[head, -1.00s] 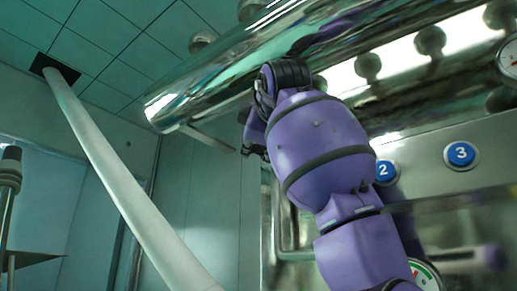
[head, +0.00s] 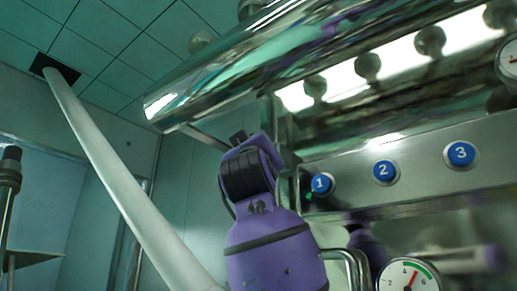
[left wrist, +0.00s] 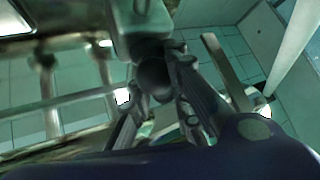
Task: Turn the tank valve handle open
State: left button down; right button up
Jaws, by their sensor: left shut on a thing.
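A shiny horizontal metal tank (head: 215,80) slants across the top of the head view. A thin metal bar (head: 205,138), possibly the valve handle, sticks out under its left end, and its far end runs behind my purple left wrist. My left gripper (left wrist: 158,80) is below the tank, with its fingers mostly hidden in the head view. In the left wrist view its two dark fingers are shut on a dark rounded part (left wrist: 154,76) below a grey metal fitting (left wrist: 142,22). I cannot tell for sure that this part is the valve handle. My right gripper is not in view.
A steel panel with blue buttons 1 (head: 320,184), 2 (head: 384,171) and 3 (head: 460,153) is right of my arm. A round gauge (head: 408,277) is below it, beside a bent pipe. A long white pipe (head: 115,165) slants down on the left. Open room lies between.

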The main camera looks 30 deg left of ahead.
pick_arm(q)
jog(key=m+t+h, duration=0.1)
jog(key=m+h, duration=0.1)
jog(key=m, duration=0.1)
jog(key=m+t+h, duration=0.2)
jog(key=m+h, duration=0.1)
jog(key=m+t+h, duration=0.1)
jog(key=m+h, duration=0.1)
jog(key=m, duration=0.1)
jog(key=shift+m+t+h, duration=0.3)
jog(key=shift+m, duration=0.1)
jog(key=shift+m+h, duration=0.5)
jog(key=c, duration=1.6)
grip_release()
jog(key=shift+c, duration=0.2)
jog(key=shift+s, duration=0.1)
jog(key=a+v, duration=0.1)
jog(key=v, duration=1)
jog(key=shift+s+d+f, duration=0.25)
jog(key=shift+d+f, duration=0.15)
jog(key=shift+d, duration=0.15)
